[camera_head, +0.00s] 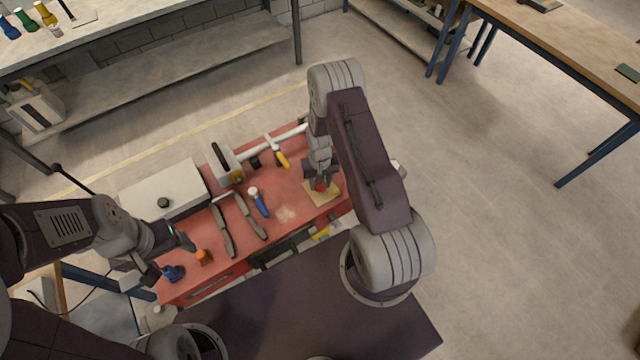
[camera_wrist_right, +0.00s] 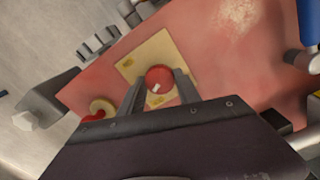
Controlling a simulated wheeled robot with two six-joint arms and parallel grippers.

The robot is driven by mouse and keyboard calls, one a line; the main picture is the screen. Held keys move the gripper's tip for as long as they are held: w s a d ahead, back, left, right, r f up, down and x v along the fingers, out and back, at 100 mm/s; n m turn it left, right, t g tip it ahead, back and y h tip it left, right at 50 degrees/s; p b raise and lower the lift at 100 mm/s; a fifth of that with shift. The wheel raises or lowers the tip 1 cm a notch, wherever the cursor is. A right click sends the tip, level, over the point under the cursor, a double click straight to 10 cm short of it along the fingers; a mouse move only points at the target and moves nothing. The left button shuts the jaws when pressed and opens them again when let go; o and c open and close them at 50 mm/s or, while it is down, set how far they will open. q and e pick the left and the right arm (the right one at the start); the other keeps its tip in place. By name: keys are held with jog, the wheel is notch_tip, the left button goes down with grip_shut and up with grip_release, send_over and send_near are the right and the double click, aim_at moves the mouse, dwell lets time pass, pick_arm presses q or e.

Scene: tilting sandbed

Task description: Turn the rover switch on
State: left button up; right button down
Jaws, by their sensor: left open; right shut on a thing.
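The switch is a round red knob (camera_wrist_right: 158,77) with a small white mark, set on a square tan plate (camera_wrist_right: 152,50) on the red bench top. The tan plate (camera_head: 323,198) also shows in the head view, near the right end of the bench. My right gripper (camera_wrist_right: 160,86) has its two fingers on either side of the knob and is shut on it. In the head view my right gripper (camera_head: 320,183) reaches down over the plate and hides most of the knob. My left gripper (camera_head: 172,256) is open and empty at the left end of the bench.
The red bench top (camera_head: 285,213) holds a blue-handled tool (camera_head: 259,203), dark long tools (camera_head: 224,232), an orange piece (camera_head: 203,257) and a blue piece (camera_head: 173,273). A pale box (camera_head: 165,190) stands at the back left. A red-and-cream round part (camera_wrist_right: 101,109) lies near the plate.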

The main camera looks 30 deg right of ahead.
jog(key=m+b, duration=0.1)
jog(key=m, duration=0.2)
jog(key=shift+w+m, duration=0.1)
jog(key=shift+m, duration=0.3)
jog(key=m+b, duration=0.1)
jog(key=m, duration=0.2)
jog(key=shift+m+b, duration=0.3)
jog(key=shift+b, duration=0.1)
jog(key=m+b, duration=0.1)
jog(key=m, duration=0.3)
jog(key=shift+m+b, duration=0.3)
jog(key=shift+m, duration=0.9)
jog(key=shift+r, duration=0.1)
jog(key=c, duration=1)
grip_release()
jog(key=shift+c, duration=0.2)
jog(key=shift+o, duration=0.9)
